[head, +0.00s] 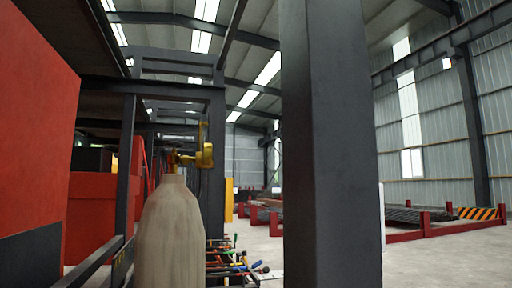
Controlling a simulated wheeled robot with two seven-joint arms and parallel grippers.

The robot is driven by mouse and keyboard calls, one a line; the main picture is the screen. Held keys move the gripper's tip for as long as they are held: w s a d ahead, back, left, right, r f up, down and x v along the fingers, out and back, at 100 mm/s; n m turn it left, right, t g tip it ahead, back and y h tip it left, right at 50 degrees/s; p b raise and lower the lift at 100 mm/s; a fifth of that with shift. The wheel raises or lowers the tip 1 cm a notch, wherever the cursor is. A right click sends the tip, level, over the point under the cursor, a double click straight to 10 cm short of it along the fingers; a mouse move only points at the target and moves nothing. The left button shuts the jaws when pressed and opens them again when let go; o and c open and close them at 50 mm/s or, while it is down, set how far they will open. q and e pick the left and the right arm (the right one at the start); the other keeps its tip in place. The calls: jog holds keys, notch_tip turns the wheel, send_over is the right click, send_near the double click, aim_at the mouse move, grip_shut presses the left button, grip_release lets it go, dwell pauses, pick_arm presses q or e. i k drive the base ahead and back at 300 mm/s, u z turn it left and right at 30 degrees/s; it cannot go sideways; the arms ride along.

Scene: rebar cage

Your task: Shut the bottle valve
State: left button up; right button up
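The gas bottle (170,238) stands upright left of the middle in the head view, with a pale, worn grey-beige body. Its lower part is cut off by the bottom edge. On its neck sits a brass-yellow valve (186,157) with an outlet turned to the right and a thin part pointing up. Whether the valve is open or shut cannot be told. Neither of my grippers shows in the head view, and nothing touches the valve.
A thick dark steel column (332,150) stands close to the right of the bottle. A red-orange cabinet (38,130) fills the left. Several tools with coloured handles (236,262) lie behind the bottle. Red racks with rebar (432,226) stand at right; open floor (450,265) lies before them.

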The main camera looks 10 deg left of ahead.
aim_at(174, 145)
jog(key=z, duration=1.7)
jog(key=i, duration=2.7)
jog(key=u, duration=2.65)
jog(key=i, duration=3.15)
jog(key=u, duration=4)
